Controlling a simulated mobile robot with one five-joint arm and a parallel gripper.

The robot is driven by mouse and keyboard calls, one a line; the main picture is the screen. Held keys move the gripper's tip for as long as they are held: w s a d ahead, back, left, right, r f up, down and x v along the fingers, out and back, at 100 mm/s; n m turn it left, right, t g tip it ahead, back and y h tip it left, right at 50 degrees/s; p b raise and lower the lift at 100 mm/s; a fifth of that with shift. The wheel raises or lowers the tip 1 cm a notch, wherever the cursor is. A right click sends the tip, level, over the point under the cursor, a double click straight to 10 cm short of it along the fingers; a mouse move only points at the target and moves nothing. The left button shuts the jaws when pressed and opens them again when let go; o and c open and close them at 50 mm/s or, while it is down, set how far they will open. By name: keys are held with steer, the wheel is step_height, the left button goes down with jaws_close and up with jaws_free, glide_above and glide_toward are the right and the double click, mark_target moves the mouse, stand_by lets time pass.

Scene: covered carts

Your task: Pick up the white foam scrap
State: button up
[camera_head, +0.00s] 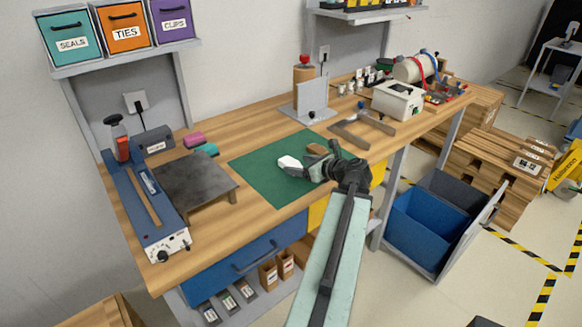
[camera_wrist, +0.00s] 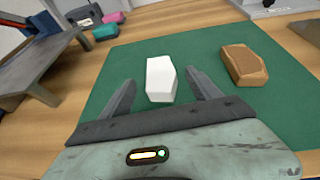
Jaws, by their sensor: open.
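The white foam scrap (camera_wrist: 161,78) is a small angular block lying on the green mat (camera_wrist: 120,72). In the head view the scrap (camera_head: 289,163) shows at the left tip of my gripper. My gripper (camera_wrist: 163,92) is open in the wrist view, with one finger to the left of the scrap and one to the right. Gaps show between the fingers and the scrap, and nothing is held. In the head view my gripper (camera_head: 300,165) reaches over the mat (camera_head: 262,172) from the right, and part of it hides the mat.
A brown block (camera_wrist: 243,64) lies on the mat to the right of the scrap. A dark raised plate (camera_head: 190,182) stands left of the mat. Pink and teal pieces (camera_head: 194,139) lie behind it. A grey bracket (camera_head: 310,103) stands behind the mat.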

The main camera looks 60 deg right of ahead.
mark_target(293, 163)
steer(key=b+x, duration=0.1)
steer(key=x, duration=0.4)
steer(key=shift+b, duration=0.4)
steer(key=shift+s+r, duration=0.1)
steer(key=c, duration=1.4)
steer(key=shift+r+p, duration=0.45)
steer(key=shift+p, duration=0.05)
step_height(293, 163, up, 3)
steer(key=p, duration=0.3)
steer(key=shift+r, duration=0.1)
steer(key=s+p, duration=0.1)
steer(key=s, duration=1.5)
steer(key=shift+a+r, duration=0.4)
steer(key=shift+r, duration=0.05)
